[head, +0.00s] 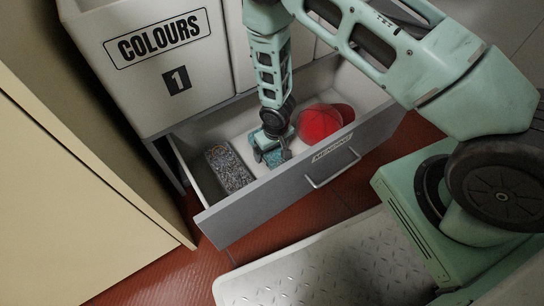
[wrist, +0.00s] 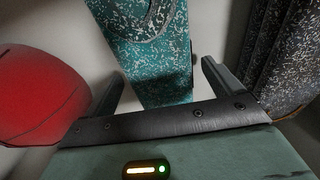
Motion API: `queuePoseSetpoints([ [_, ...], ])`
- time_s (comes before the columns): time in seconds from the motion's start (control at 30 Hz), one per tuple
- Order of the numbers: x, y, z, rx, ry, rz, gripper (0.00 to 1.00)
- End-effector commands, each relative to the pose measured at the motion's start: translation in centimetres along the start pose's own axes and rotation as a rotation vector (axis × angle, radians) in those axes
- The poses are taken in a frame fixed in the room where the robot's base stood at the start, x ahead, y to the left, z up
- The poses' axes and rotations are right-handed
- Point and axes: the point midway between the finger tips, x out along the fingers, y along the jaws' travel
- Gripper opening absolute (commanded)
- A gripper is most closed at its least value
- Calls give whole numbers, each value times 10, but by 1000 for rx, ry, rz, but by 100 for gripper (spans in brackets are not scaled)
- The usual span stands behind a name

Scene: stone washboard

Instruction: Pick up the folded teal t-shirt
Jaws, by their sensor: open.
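The folded teal t-shirt (wrist: 150,60), teal with white speckles, lies in the open drawer. In the head view only a small part of the t-shirt (head: 274,158) shows beneath my gripper. My gripper (head: 270,153) is inside the drawer, pointing down over the t-shirt. In the wrist view my gripper (wrist: 160,85) is open, its two fingers apart, with the t-shirt's near end between them. I cannot tell whether the fingers touch it.
The drawer (head: 210,209) is labelled MENDING. A red cap (head: 320,122) lies right of the t-shirt, and a dark grey speckled folded item (head: 228,170) lies left. A bin (head: 150,75) marked COLOURS 1 stands behind. A cream panel (head: 70,200) is at left.

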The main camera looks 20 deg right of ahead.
Motion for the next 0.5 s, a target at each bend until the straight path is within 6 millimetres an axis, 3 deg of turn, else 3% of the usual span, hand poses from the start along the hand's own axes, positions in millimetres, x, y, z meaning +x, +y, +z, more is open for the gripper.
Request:
queuePoseSetpoints([
  [0.07, 12, 0, 0, -1, 0, 0, 92],
  [0.3, 10, 0, 0, -1, 0, 0, 92],
  [0.5, 10, 0, 0, -1, 0, 0, 39],
])
